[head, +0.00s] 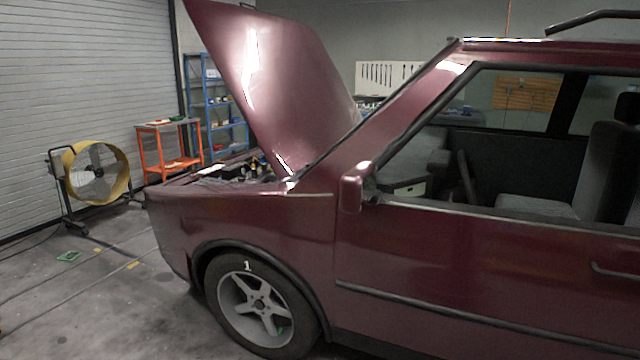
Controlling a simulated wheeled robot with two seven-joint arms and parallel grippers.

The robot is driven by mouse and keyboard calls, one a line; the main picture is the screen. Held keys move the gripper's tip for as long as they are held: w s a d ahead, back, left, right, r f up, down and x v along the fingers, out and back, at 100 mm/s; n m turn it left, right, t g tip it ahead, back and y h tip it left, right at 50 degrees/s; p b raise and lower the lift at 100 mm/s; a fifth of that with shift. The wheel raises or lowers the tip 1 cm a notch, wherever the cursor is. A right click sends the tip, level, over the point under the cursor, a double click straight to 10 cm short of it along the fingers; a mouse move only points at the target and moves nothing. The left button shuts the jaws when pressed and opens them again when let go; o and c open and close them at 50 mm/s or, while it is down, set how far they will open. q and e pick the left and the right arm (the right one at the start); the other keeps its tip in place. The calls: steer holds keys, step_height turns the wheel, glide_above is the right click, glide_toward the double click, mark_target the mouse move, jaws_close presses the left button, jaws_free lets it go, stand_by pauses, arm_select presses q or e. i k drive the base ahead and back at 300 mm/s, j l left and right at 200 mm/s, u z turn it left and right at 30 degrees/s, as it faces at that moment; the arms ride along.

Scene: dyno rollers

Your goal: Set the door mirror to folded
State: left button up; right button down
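The door mirror (352,190) is a small dark red housing at the front lower corner of the side window of a dark red car (430,250). It stands out from the door by a short dark mount. Its glass side is not visible from here, and I cannot tell its exact fold angle. Neither of my grippers is in view, and nothing touches the mirror.
The car's hood (270,80) is raised. The front wheel (258,305) is below and left of the mirror. A yellow fan (95,172), an orange cart (170,148) and a blue shelf (215,105) stand behind. Floor at lower left is mostly clear, with cables.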

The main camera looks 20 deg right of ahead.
mark_target(358, 185)
steer(key=i+j+z, duration=0.15)
steer(key=i+z, duration=0.2)
steer(key=i, duration=0.2)
steer(key=i+j+z, duration=0.35)
steer(key=i, duration=0.2)
steer(key=i+j+z, duration=0.35)
steer(key=i+j, duration=0.05)
steer(key=i, duration=0.05)
